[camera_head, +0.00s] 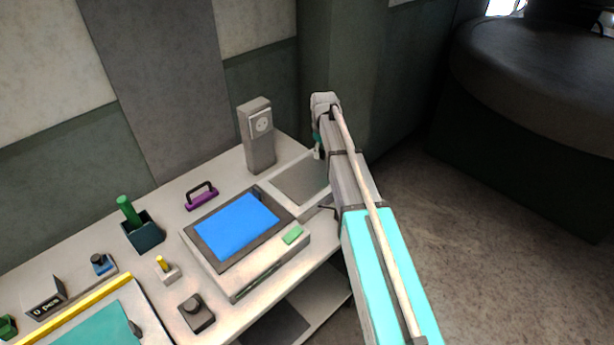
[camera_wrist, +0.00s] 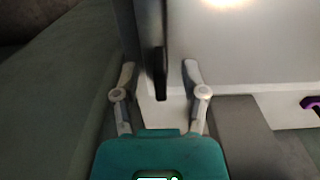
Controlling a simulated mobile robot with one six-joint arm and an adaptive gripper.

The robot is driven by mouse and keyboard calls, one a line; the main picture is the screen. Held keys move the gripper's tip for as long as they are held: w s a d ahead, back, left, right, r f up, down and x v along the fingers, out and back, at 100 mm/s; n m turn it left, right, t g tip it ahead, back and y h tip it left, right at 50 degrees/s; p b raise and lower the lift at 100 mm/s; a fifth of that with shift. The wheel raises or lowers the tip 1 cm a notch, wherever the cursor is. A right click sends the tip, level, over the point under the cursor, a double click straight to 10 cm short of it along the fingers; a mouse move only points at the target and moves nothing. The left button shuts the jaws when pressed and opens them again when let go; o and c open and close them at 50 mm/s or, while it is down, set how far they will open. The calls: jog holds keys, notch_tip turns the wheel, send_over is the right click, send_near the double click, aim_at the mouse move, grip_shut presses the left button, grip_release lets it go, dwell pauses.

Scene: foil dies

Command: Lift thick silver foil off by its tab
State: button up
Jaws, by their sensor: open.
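A flat silver-grey sheet, which looks like the foil (camera_head: 300,179), lies on a pale block at the right end of the table, partly behind my arm. In the wrist view a broad pale grey surface (camera_wrist: 240,55) fills the upper right, with a bright glare. My gripper (camera_wrist: 159,72) is open, with one finger on each side of a narrow dark strip (camera_wrist: 160,80). The strip ends between the fingertips; I cannot tell whether it is the foil's tab or whether a finger touches it. In the head view the fingertips are too small and hidden to make out.
A blue sheet in a dark frame (camera_head: 236,228) lies left of the foil, with a green pad (camera_head: 292,235). A grey socket post (camera_head: 259,140) stands behind the foil. A purple handle (camera_head: 202,197) lies left of the post. Open floor is at the right.

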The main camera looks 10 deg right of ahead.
grip_shut()
jog(key=shift+r, duration=0.2)
dwell(0.5)
notch_tip(320, 180, up, 2)
jog(key=shift+r+p, duration=0.1)
jog(key=shift+p, duration=1.1)
jog(key=s+r+p, duration=1)
jog(key=s, duration=0.4)
jog(key=shift+a+r+p, duration=0.2)
jog(key=shift+p, duration=0.1)
